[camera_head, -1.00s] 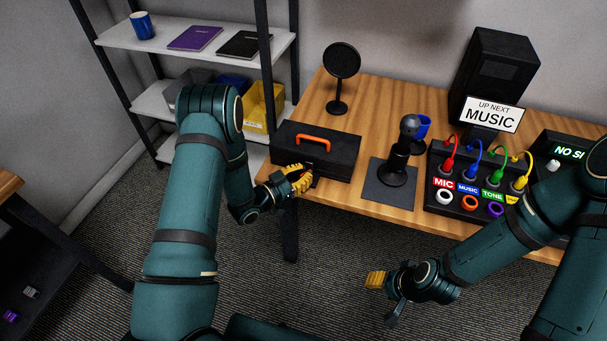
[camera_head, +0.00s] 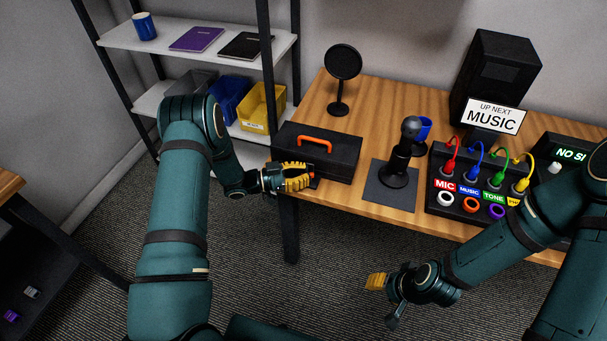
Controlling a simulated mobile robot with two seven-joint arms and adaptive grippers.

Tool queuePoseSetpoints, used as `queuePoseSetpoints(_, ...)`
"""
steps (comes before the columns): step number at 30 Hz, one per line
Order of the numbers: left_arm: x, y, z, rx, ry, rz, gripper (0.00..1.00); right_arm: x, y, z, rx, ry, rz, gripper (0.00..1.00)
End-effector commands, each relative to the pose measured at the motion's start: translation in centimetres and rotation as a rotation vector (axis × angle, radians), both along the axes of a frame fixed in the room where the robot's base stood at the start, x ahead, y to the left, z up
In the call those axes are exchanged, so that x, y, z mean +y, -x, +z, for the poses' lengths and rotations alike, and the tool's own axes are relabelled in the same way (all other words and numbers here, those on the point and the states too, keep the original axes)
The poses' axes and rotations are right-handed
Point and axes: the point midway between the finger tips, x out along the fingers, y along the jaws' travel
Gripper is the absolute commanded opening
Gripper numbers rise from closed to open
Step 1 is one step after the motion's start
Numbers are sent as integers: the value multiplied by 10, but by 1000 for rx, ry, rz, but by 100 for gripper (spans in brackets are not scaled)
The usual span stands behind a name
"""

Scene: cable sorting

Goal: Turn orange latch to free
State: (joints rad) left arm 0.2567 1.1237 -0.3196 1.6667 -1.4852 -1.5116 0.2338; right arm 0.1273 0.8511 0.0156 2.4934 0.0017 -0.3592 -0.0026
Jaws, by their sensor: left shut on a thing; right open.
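A black case (camera_head: 340,160) with an orange handle (camera_head: 315,144) on its lid sits closed at the left end of the wooden table. My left gripper (camera_head: 306,178) is at the front face of the case, with its yellow fingers shut on a small orange latch (camera_head: 312,172). The fingers hide most of the latch, so its exact angle cannot be told. My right gripper (camera_head: 380,297) is open and empty over the floor, in front of the table and well away from the case.
A microphone on a dark mat (camera_head: 379,196) stands right of the case. A round black screen (camera_head: 342,64) stands behind it. A panel with coloured cables (camera_head: 470,203) is at the right. Shelves with a yellow bin (camera_head: 262,107) are behind my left arm.

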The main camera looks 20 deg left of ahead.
Motion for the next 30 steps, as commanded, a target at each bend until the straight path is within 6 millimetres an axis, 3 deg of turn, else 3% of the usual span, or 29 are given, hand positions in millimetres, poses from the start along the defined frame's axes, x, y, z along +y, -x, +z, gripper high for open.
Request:
queuePoseSetpoints(7,-1,-1,1,-4,3,0,0,0,0,0,0,0,0,47)
queuePoseSetpoints(10,-1,-1,1,-3,2,0,40,0,0,0,0,0,0,47)
queuePoseSetpoints(11,-1,-1,1,-3,2,1,41,0,0,0,0,0,0,47)
queuePoseSetpoints(23,0,-2,2,-6,0,4,41,0,0,0,0,0,0,47)
queuePoseSetpoints(30,19,7,1,-5,-3,8,41,0,0,0,0,0,0,47)
